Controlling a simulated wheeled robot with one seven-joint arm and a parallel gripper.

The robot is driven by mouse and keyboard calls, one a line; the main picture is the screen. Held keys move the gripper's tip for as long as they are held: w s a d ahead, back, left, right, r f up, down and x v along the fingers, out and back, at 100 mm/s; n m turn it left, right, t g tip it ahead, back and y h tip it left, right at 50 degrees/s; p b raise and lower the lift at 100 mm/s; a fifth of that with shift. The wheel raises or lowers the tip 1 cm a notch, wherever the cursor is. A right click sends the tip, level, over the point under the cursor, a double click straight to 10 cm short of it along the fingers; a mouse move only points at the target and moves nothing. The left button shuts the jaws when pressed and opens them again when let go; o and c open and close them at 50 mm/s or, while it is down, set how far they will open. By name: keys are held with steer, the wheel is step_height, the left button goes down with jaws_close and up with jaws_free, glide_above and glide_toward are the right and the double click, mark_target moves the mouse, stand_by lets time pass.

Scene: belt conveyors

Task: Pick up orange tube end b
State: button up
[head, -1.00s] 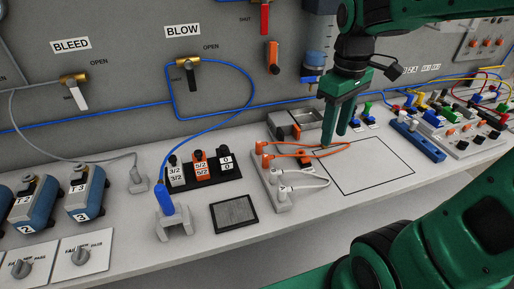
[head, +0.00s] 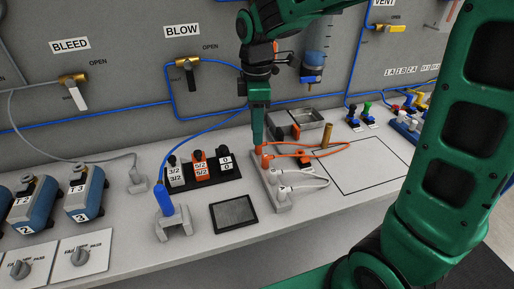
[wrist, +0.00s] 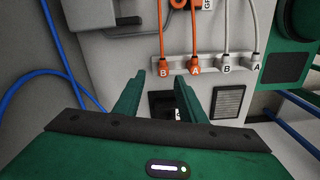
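Orange tube end B (wrist: 163,68) is an orange fitting with a "B" label, seated in a light grey rack (wrist: 208,70). Orange tube end A (wrist: 194,66) sits just to its right in the wrist view. Contact cannot be told.
White tube ends B (wrist: 227,62) and A (wrist: 255,62) share the rack. A valve block (head: 204,172) and dark square pad (head: 234,214) lie to the left. A brass cylinder (head: 327,136) stands behind the orange loop. A black-outlined bench area (head: 372,168) is clear.

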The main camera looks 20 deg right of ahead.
mark_target(258, 150)
steer(key=shift+s+d+f, duration=0.1)
steer(key=shift+s+f, duration=0.05)
steer(key=shift+f, duration=1.15)
steer(key=shift+s+f, duration=0.1)
steer(key=shift+f, duration=1.15)
jaws_close()
